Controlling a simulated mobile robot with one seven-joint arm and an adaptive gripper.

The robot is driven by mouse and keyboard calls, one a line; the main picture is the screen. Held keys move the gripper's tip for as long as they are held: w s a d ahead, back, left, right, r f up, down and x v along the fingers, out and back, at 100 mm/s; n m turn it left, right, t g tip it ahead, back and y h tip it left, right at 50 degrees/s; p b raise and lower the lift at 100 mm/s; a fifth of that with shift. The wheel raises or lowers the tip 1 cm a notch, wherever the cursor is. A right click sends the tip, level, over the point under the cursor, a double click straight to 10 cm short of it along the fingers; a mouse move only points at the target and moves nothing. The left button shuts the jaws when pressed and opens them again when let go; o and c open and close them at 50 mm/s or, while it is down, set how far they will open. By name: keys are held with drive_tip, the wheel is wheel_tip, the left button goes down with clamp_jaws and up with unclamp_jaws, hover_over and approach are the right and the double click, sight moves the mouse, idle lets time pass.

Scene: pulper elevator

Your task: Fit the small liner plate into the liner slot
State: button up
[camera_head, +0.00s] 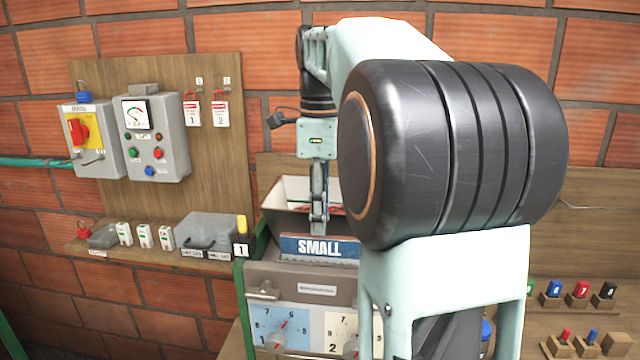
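The small liner plate (319,247) is a blue plate with white letters "SMALL" and a brown upper edge. It stands upright, slightly tilted, at the top of the grey machine's front, below the open hopper. My gripper (318,228) points straight down at the middle of the plate's upper edge. Its fingers are close together and appear shut on that edge. The liner slot cannot be made out; the plate's lower edge is at the machine's top ledge, and I cannot tell whether it is seated. My arm hides the plate's right end.
The grey machine (318,289) has dials on its front. The open hopper (285,193) is behind the plate. A wooden board (215,150) with switch boxes and a shelf with a clear bin (210,230) are at left. Numbered plugs in holders (578,291) are at right.

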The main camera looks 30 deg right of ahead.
wheel_tip(320, 180, up, 7)
drive_tip(key=shift+f+p, duration=0.2)
drive_tip(key=shift+p, duration=0.2)
idle(0.4)
